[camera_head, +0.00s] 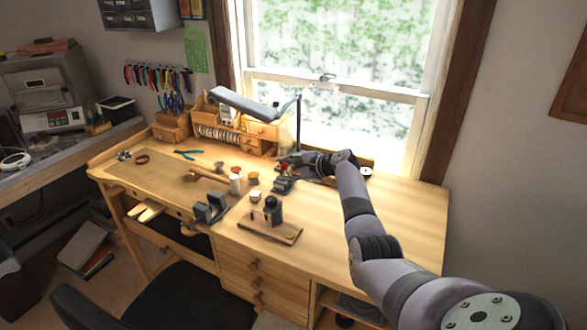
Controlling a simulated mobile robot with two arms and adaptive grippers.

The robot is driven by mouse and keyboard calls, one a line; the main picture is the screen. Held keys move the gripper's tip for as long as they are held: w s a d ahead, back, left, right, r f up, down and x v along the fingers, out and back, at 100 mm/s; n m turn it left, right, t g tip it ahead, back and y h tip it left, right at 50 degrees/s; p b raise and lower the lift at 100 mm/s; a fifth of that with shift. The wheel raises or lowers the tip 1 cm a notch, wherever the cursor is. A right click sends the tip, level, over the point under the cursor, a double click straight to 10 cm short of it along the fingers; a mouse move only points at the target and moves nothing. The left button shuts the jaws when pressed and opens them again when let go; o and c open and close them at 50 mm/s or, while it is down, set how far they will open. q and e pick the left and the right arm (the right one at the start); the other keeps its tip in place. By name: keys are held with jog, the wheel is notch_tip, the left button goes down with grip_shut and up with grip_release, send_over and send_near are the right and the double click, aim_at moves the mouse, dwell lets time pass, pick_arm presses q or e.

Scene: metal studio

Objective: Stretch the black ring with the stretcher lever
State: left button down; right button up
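My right arm reaches in from the lower right, and its gripper (289,161) is over the back of the wooden workbench (330,228), below the window. The gripper is small and dark here, so its finger opening cannot be made out. A dark metal device (272,208) stands upright on a wooden base near the bench's front middle. Another dark tool (283,186) sits just in front of my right gripper. I cannot tell which is the stretcher, nor make out its lever. No black ring can be picked out for certain. My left gripper is not in view.
A lamp (245,104) overhangs the back of the bench. The bench's right side is largely clear. A dark chair (170,300) is in front.

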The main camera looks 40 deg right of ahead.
jog(key=v, duration=1.2)
jog(key=shift+w, duration=0.15)
